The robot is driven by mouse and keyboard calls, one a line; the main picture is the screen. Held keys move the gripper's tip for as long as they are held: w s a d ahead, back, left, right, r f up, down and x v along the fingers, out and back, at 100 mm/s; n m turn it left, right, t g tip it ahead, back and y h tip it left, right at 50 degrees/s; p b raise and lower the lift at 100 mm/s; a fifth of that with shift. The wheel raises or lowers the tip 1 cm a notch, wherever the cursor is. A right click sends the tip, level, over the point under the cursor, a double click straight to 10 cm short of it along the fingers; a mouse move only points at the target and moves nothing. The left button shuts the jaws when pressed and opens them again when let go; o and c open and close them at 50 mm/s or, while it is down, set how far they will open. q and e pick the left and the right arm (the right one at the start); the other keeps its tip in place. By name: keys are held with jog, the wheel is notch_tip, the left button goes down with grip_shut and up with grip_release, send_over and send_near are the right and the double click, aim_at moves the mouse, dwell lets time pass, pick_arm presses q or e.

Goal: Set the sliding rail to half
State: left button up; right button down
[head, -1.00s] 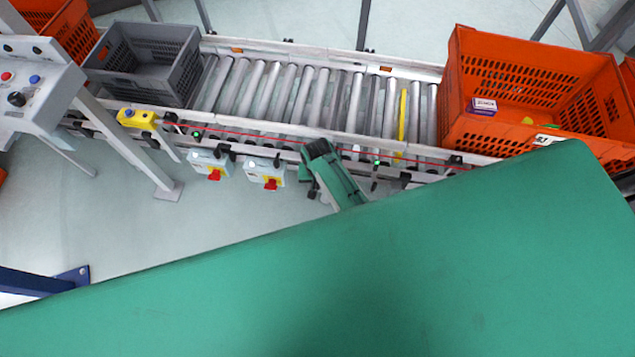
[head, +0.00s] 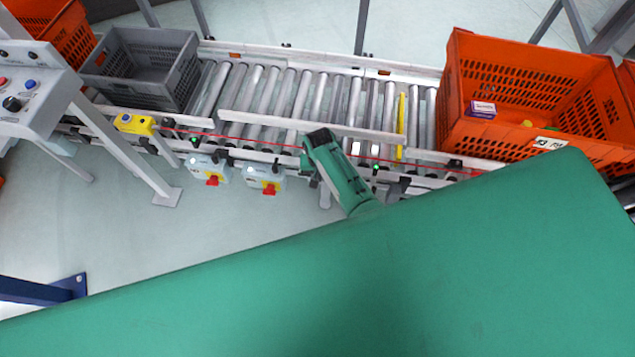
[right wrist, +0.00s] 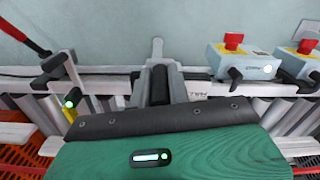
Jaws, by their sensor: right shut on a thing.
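The sliding rail (head: 258,121) is a long pale bar lying lengthwise over the near part of the conveyor's rollers, with a gap between it and the near side frame. My right gripper (head: 316,138) is at the near side of the conveyor, around the middle of the rail. In the right wrist view my right gripper (right wrist: 160,82) is shut on a grey part of the rail. The exact grip is partly hidden by the gripper's own body. My left gripper is not in view.
A grey crate (head: 112,82) stands at the left end of the conveyor and an orange tote (head: 560,140) at the right end. A yellow bar (head: 400,125) crosses the rollers. Switch boxes with red knobs (head: 212,180) hang on the near side. The rollers between the crates are clear.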

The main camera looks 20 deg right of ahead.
jog(key=c, duration=1.3)
grip_release()
notch_tip(320, 180, up, 14)
jog(key=shift+f+p, duration=0.1)
jog(key=shift+p, duration=0.3)
jog(key=s+d+f+n, duration=0.1)
jog(key=s+f+n, duration=0.1)
jog(key=s+f, duration=0.85)
jog(key=s+d+f+n, duration=0.15)
jog(key=s+f, duration=0.45)
jog(key=f, duration=0.9)
jog(key=s+d+f, duration=0.2)
jog(key=s+f, duration=0.2)
jog(key=s, duration=0.6)
jog(key=s+d+f+n, duration=0.1)
jog(key=s+f, duration=0.3)
jog(key=s, duration=0.6)
jog(key=s+d+f+n+t, duration=0.1)
jog(key=s+d+f, duration=0.3)
jog(key=s, duration=0.5)
jog(key=shift+s+f, duration=0.2)
jog(key=shift+s, duration=0.2)
